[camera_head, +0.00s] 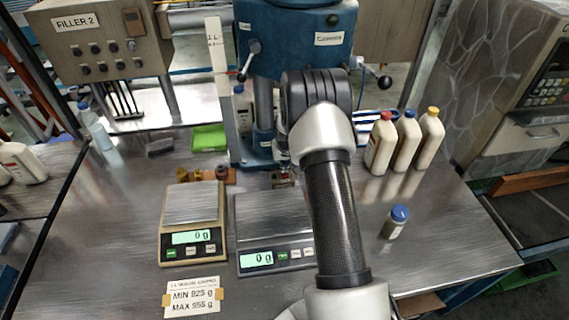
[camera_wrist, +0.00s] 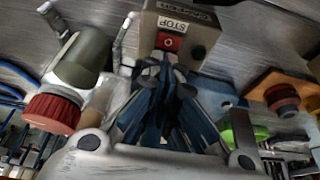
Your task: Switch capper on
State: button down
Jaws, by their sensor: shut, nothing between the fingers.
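The capper (camera_head: 297,45) is a blue column machine with side levers, standing at the back middle of the bench. Its small control box (camera_wrist: 190,22) shows in the wrist view with a STOP label. I cannot tell whether the tips touch. In the head view my arm mostly hides the gripper.
Two scales (camera_head: 193,205) (camera_head: 275,222) reading 0 g stand in front of the capper. Several capped bottles (camera_head: 406,142) stand right, with a small blue-capped jar (camera_head: 397,221) nearer. A green tray (camera_head: 208,139) lies left. A red-capped container (camera_wrist: 55,105) is close beside my gripper.

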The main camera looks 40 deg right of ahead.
jog(key=shift+f, duration=0.1)
jog(key=shift+w+f+b, duration=0.1)
jog(key=shift+f+b, duration=0.25)
jog(key=shift+b, duration=0.15)
jog(key=shift+w+d, duration=0.1)
jog(key=shift+s, duration=0.2)
jog(key=shift+s+a+r, duration=0.1)
jog(key=shift+s+a, duration=0.3)
jog(key=shift+s, duration=0.2)
jog(key=shift+w+r, duration=0.1)
jog(key=shift+r+p, duration=0.2)
jog(key=shift+p, duration=0.2)
jog(key=p+v, duration=0.4)
jog(key=v, duration=0.9)
jog(key=shift+d+r, duration=0.15)
jog(key=shift+r, duration=0.2)
